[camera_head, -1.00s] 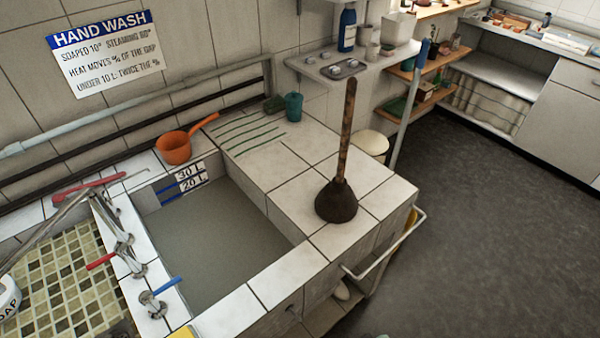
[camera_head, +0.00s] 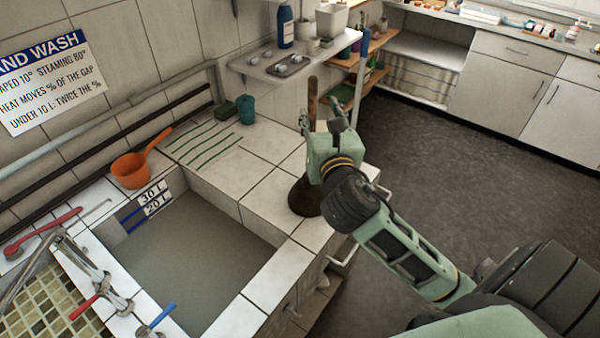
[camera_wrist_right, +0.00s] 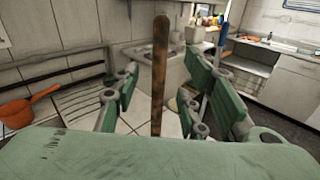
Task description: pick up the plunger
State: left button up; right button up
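The plunger (camera_head: 304,197) stands upright on the white tiled ledge at the right of the sink, its dark cup down. My right gripper (camera_head: 325,122) is in front of its wooden handle and hides much of it in the head view. In the right wrist view, the handle (camera_wrist_right: 159,75) rises between the two green fingers of my right gripper (camera_wrist_right: 168,95). The fingers are spread apart, with space between each of them and the handle. My left gripper is in neither view.
The sink basin (camera_head: 200,262) holds grey water. An orange dipper (camera_head: 130,170) and a green cup (camera_head: 246,108) stand on the ledge behind it. A wall shelf (camera_head: 262,68) with a tray and bottle is behind the plunger. Open floor lies at right.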

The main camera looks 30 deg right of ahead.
aim_at(313, 98)
jog(key=shift+w+d+r+n, duration=0.1)
jog(key=shift+w+r+n, duration=0.1)
jog(key=shift+r, duration=0.25)
jog(key=shift+w+d+r+n, duration=0.1)
jog(key=shift+w+r+n, duration=0.1)
jog(key=shift+r, duration=0.2)
jog(key=p+x, duration=0.2)
jog(key=x, duration=0.3)
jog(key=shift+w+d+f, duration=0.1)
jog(key=shift+w+f, duration=0.1)
jog(key=shift+w, duration=0.2)
jog(key=shift+w+d+f+p, duration=0.15)
jog(key=shift+w+d+p, duration=0.15)
jog(key=shift+w, duration=0.3)
jog(key=shift+c, duration=0.5)
grip_shut()
